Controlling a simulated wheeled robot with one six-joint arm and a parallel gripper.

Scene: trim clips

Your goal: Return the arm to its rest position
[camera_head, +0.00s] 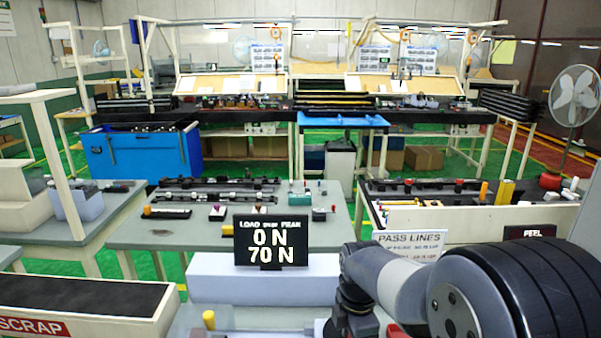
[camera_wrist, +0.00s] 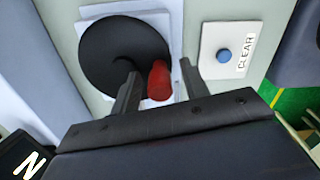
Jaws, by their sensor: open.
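My arm (camera_head: 385,270) is bent in the lower right of the head view, reaching forward and then down. My gripper (camera_wrist: 158,66) shows in the wrist view with its two dark fingers apart. A red knob (camera_wrist: 159,82) shows between the fingers, with a visible gap on each side. I cannot tell how far below the fingertips it lies. Beside it is a black round disc (camera_wrist: 112,55) on a white plate, partly covered by the left finger. In the head view the fingers are hidden at the bottom edge.
A blue button (camera_wrist: 223,56) on a white plate marked CLEAR is right of the fingers. A display (camera_head: 270,241) reads 0 N and 70 N. A black-topped SCRAP bin (camera_head: 85,297) stands lower left, a PASS LINES sign (camera_head: 409,243) behind my arm. Benches stand farther back.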

